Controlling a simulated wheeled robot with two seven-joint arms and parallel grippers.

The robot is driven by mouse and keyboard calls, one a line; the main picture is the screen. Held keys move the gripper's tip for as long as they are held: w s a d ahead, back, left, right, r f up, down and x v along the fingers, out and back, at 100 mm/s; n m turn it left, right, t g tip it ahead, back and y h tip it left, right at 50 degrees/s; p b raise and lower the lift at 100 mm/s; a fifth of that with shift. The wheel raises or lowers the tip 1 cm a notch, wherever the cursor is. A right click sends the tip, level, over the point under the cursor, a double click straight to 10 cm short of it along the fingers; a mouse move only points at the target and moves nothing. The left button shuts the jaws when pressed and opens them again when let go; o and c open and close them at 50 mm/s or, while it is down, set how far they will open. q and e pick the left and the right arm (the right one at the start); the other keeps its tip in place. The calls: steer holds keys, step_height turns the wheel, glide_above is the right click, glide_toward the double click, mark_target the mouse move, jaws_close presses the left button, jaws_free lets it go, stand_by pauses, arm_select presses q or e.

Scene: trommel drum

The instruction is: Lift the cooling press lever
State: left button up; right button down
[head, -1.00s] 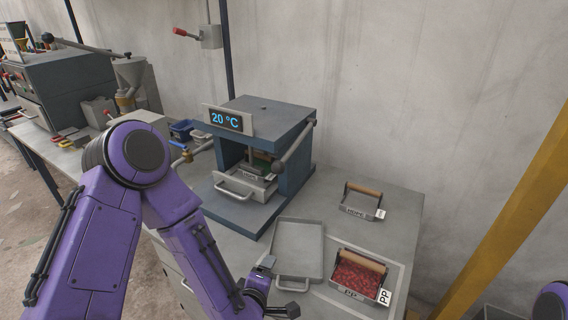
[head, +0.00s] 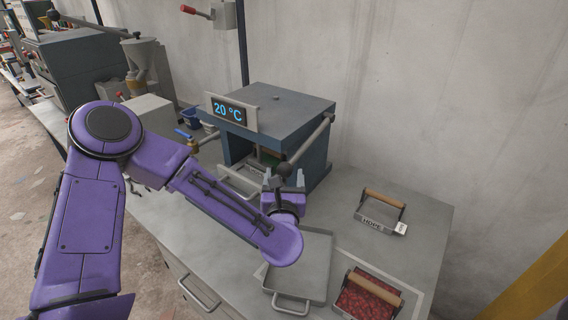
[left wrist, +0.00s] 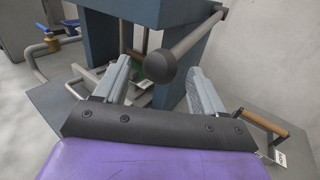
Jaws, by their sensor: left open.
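The cooling press (head: 276,112) stands on the bench with a "20 °C" display (head: 229,110) on its front. Its lever (head: 308,143) runs along the right side and slants down to a dark ball knob (head: 284,169). My left gripper (head: 284,179) is open at the knob in the head view. In the left wrist view the knob (left wrist: 159,66) shows between and just beyond the fingertips of the left gripper (left wrist: 160,78). I cannot tell whether a finger touches it. A green item (left wrist: 138,70) inside the press is mostly hidden. My right gripper is not in view.
An empty grey tray (head: 303,262) lies in front of the press. A handled HDPE mould (head: 380,213) and a mould of red pellets (head: 367,296) stand to the right. A brass valve with a blue handle (head: 186,138) is left of the press.

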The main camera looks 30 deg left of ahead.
arm_select(q)
steer(key=x, duration=0.3)
steer(key=shift+w+f+p, duration=0.15)
steer(key=shift+w+p, duration=0.05)
steer(key=shift+p, duration=0.15)
steer(key=shift+s, duration=0.15)
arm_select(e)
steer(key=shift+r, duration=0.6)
